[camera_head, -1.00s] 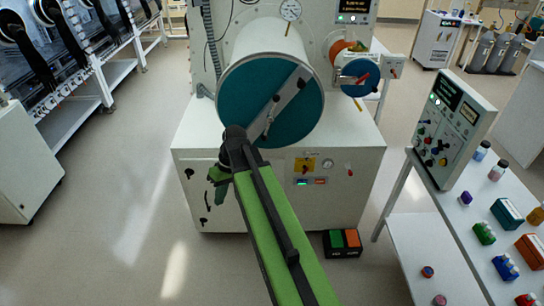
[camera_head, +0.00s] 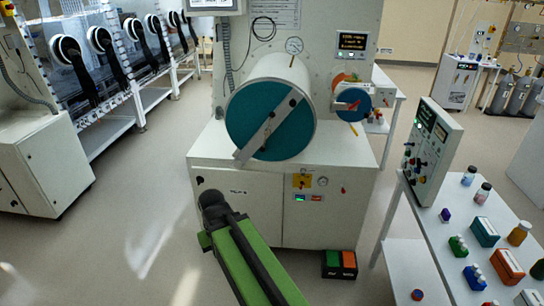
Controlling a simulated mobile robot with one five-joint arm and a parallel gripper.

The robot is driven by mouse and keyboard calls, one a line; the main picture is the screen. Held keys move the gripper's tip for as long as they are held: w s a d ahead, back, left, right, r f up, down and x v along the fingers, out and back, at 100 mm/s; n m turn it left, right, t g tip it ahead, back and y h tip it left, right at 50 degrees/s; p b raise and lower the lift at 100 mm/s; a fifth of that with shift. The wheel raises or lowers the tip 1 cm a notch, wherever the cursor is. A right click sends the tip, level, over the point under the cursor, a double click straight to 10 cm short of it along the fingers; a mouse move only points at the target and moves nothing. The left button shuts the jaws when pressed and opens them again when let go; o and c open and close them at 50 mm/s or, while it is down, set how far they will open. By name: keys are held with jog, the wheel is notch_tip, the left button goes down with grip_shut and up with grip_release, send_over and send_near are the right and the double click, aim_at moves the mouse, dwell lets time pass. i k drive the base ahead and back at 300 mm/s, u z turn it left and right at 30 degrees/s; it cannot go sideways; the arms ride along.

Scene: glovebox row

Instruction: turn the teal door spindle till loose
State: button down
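The big round teal door (camera_head: 252,108) closes the front of a white cylinder near the middle of the view. A grey bar (camera_head: 258,137) lies slantwise across it, from lower left to upper right, with a dark knob near its upper end. The spindle (camera_head: 271,119) is a small fitting at the bar's middle, too small to tell how far it is turned. My green and black arm reaches up from the bottom, and its dark joint stands below and left of the door, apart from it in the picture. My gripper does not show.
A smaller blue round door (camera_head: 352,104) with a red handle sits right of the teal one. A white bench (camera_head: 398,250) with an instrument panel (camera_head: 430,138) and several bottles and boxes stands at right. A black crate (camera_head: 339,264) lies on the floor. Open floor lies left.

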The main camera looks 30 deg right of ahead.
aim_at(267, 132)
jog(key=u, duration=0.15)
jog(key=k, duration=0.35)
jog(key=z, duration=0.3)
jog(key=i, duration=0.95)
jog(key=u, duration=0.6)
jog(key=i, duration=0.85)
jog(key=u, duration=0.65)
